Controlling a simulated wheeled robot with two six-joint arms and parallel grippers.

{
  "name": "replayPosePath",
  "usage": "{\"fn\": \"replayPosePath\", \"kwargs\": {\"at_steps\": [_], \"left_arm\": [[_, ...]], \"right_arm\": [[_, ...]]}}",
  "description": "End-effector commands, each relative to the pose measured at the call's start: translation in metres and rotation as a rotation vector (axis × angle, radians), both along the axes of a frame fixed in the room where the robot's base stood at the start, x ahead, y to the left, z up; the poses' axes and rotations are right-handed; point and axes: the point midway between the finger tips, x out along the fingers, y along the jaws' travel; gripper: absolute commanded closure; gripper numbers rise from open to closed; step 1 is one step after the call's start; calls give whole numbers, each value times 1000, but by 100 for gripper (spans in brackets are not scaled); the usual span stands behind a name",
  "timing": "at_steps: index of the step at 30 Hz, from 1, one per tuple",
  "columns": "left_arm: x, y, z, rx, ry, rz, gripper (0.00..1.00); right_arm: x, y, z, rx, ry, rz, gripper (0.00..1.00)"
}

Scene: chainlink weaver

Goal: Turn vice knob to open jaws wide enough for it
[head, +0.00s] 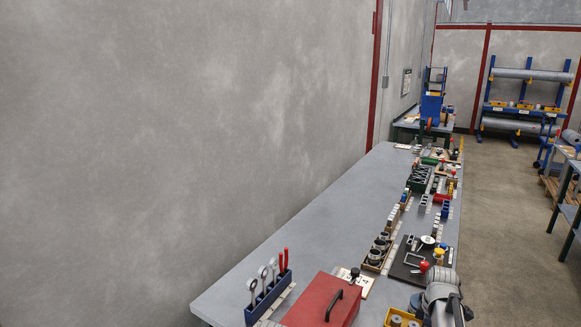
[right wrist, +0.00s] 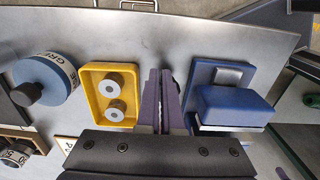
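In the right wrist view a blue block-shaped fixture (right wrist: 232,104), with a grey metal piece at its back, stands on the grey bench. It may be the vice, but I cannot make out its knob or a jaw gap. My right gripper's two purple-grey fingers (right wrist: 163,92) lie close together just left of it, with nothing seen held between them. They are between the blue fixture and a yellow tray. In the head view my right arm shows at the lower right, and its fingertips cannot be made out. My left gripper is in neither view.
The yellow tray (right wrist: 108,70) holds two grey rings. In the head view the long bench (head: 318,215) carries a red toolbox (head: 318,304), a blue wrench rack (head: 270,296) and a black board (head: 408,264). Its wall side is mostly bare.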

Motion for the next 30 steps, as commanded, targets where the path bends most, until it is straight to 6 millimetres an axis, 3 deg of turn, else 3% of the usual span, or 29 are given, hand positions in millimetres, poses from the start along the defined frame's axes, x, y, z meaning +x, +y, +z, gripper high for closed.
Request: {"fn": "replayPosePath", "kwargs": {"at_steps": [14,30], "left_arm": [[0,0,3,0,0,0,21],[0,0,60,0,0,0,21]], "right_arm": [[0,-7,3,3,-2,0,100],[-1,-7,60,1,-1,0,100]]}}
